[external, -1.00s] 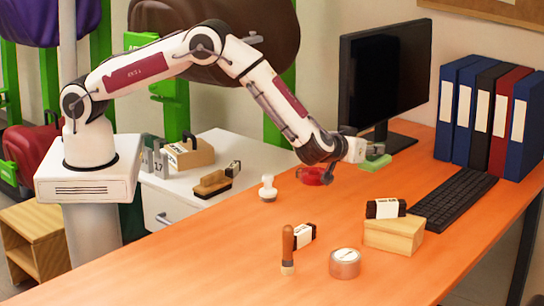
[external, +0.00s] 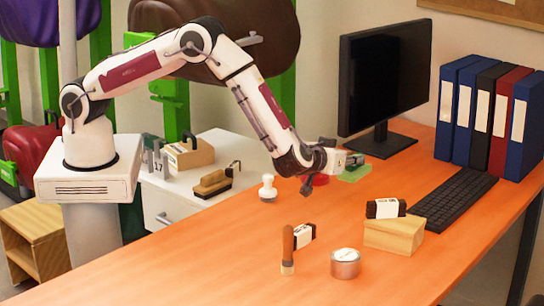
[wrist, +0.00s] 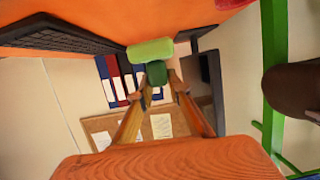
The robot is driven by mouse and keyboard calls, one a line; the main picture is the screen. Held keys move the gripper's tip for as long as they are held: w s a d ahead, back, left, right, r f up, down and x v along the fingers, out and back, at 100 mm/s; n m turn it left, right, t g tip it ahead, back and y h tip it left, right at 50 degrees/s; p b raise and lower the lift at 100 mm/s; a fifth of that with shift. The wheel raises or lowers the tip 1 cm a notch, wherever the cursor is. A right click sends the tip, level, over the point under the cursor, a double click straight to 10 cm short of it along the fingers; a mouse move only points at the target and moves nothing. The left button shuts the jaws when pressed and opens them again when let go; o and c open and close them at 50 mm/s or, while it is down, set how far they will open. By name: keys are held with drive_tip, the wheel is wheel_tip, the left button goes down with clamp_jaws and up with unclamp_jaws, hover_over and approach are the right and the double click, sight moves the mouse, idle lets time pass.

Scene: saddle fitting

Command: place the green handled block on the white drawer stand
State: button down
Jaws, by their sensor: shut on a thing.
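The green handled block (external: 355,174) is in my gripper (external: 351,161), over the far part of the orange desk in front of the monitor. In the wrist view its light green base (wrist: 150,50) and dark green handle (wrist: 156,73) show, with the handle between my fingertips. My gripper is shut on the handle. I cannot tell the gap between the block and the desk. The white drawer stand (external: 168,202) is at the left beside my base, well away from the block.
The stand's top holds a wooden handled block (external: 190,153), a brown brush (external: 213,183) and a grey numbered piece (external: 155,160). A white stamp (external: 267,188) and red object (external: 315,180) lie towards the stand. The monitor (external: 384,80) stands behind my gripper.

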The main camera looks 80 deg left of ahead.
drive_tip(key=s+n+g+y, duration=0.1)
drive_tip(key=s, duration=2)
drive_tip(key=shift+d+r+n, duration=0.25)
drive_tip(key=shift+d+n, duration=0.05)
drive_tip(key=shift+d, duration=0.1)
drive_tip(key=shift+a, duration=3.55)
drive_tip(key=shift+g, duration=0.3)
